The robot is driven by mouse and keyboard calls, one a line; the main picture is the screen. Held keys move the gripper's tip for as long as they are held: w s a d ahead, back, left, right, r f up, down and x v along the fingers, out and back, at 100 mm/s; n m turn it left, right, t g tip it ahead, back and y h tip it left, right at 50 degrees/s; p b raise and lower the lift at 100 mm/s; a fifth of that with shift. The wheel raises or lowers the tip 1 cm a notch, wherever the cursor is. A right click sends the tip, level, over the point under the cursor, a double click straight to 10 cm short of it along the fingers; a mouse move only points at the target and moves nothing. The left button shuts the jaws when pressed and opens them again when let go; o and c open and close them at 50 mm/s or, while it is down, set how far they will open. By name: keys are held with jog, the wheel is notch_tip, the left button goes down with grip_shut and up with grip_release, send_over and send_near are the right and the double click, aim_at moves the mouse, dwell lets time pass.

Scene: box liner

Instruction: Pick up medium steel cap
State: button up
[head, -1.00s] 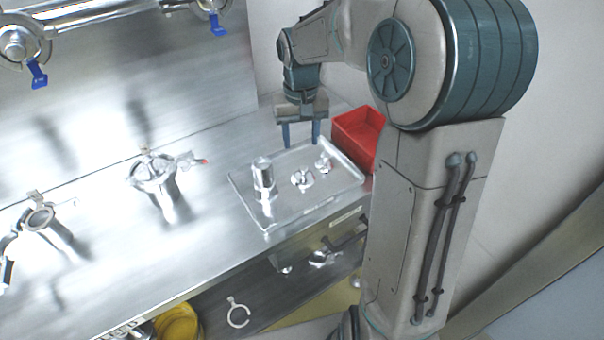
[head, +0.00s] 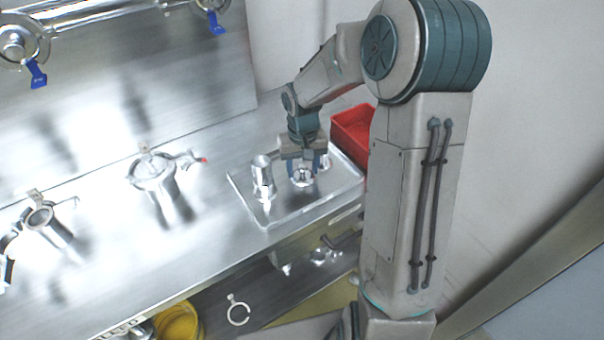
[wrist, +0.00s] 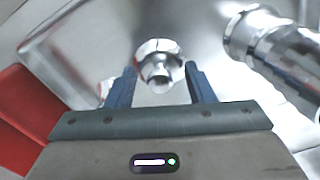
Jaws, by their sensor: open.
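The steel cap (head: 302,177) stands in the middle of the clear tray (head: 283,216) on the steel counter. In the wrist view the shiny round cap with a knob (wrist: 160,66) lies between and just beyond my fingertips. My gripper (head: 304,168) is open over it, with one blue finger on each side. A smaller steel piece (head: 324,162) at the tray's right is partly hidden by my gripper.
A tall steel cylinder (head: 262,176) stands at the tray's left, close to my gripper; it also shows in the wrist view (wrist: 275,45). A red bin (head: 352,132) is behind the tray. Clamped steel fittings (head: 155,175) stand farther left, with bare counter between.

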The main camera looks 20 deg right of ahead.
grip_shut()
jog(key=shift+r, duration=0.1)
